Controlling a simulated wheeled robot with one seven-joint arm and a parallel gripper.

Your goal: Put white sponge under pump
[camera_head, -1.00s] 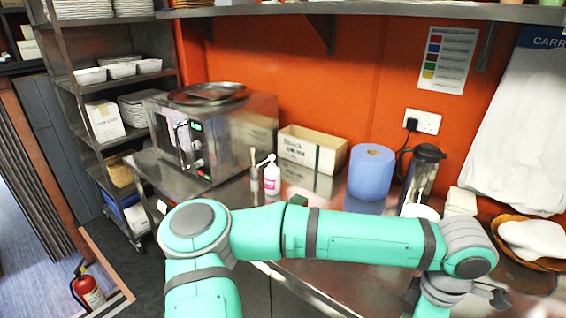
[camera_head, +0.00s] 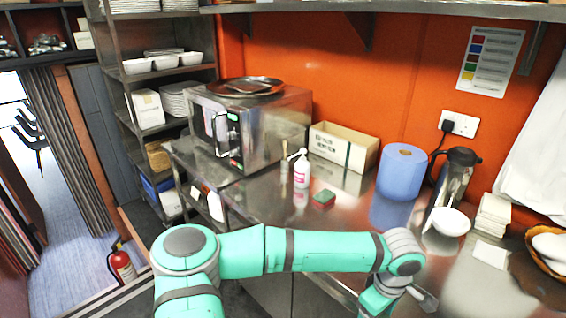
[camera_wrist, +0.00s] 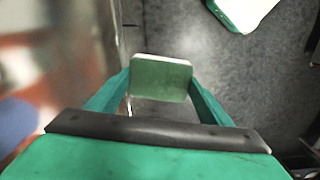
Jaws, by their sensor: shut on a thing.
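In the wrist view my gripper (camera_wrist: 160,92) is shut on a flat block with a pale edge and a greenish face, which looks like the white sponge (camera_wrist: 160,76). It is held over the dark floor, beside the counter edge. In the head view my fingers and the held sponge cannot be made out. The pump is a white bottle with a pink label and a pump top (camera_head: 301,172). It stands upright on the steel counter (camera_head: 265,205), well away from my gripper, at the back left.
A green and red sponge (camera_head: 324,198) lies right of the pump. A wooden brush (camera_head: 284,160), a steel oven (camera_head: 250,125), a cardboard box (camera_head: 343,147) and a blue paper roll (camera_head: 401,171) stand nearby. A white bowl (camera_head: 449,222) is at right. The counter front is mostly clear.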

